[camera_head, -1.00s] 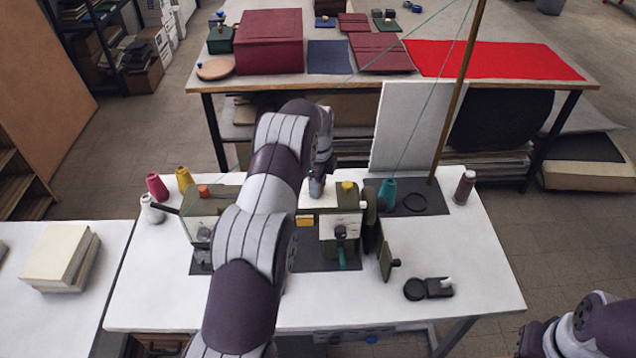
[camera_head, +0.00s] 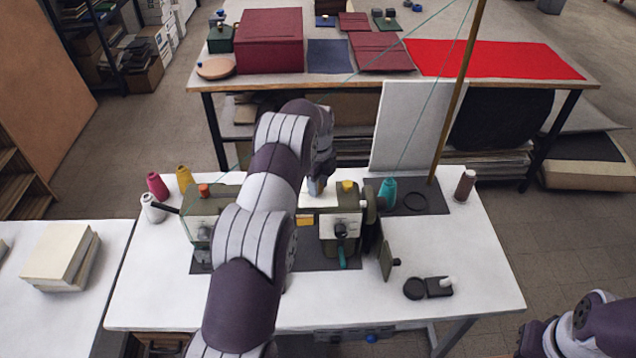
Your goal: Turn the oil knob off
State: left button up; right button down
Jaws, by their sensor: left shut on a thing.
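An olive-green sewing machine (camera_head: 340,222) with a pale front plate stands on the white table. A yellow knob (camera_head: 347,186) shows on its top right and an orange knob (camera_head: 204,190) on its left end. My left arm reaches across the machine and hides its middle. My left gripper (camera_head: 317,187) points down at the machine's top, just left of the yellow knob. It is shut on a small part there, seemingly the oil knob, which its fingers hide. My right arm shows only at the lower right corner; its gripper is out of view.
A small black part (camera_head: 439,287) lies at the right front. The table's right front is mostly clear.

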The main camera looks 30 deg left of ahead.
pick_arm(q)
jog(key=o, duration=0.8)
jog(key=shift+w+a+r, duration=0.1)
jog(key=shift+r, duration=0.05)
jog(key=shift+o, duration=1.2)
notch_tip(320, 180, up, 13)
jog(key=p, duration=1.1)
jog(key=shift+f, duration=0.2)
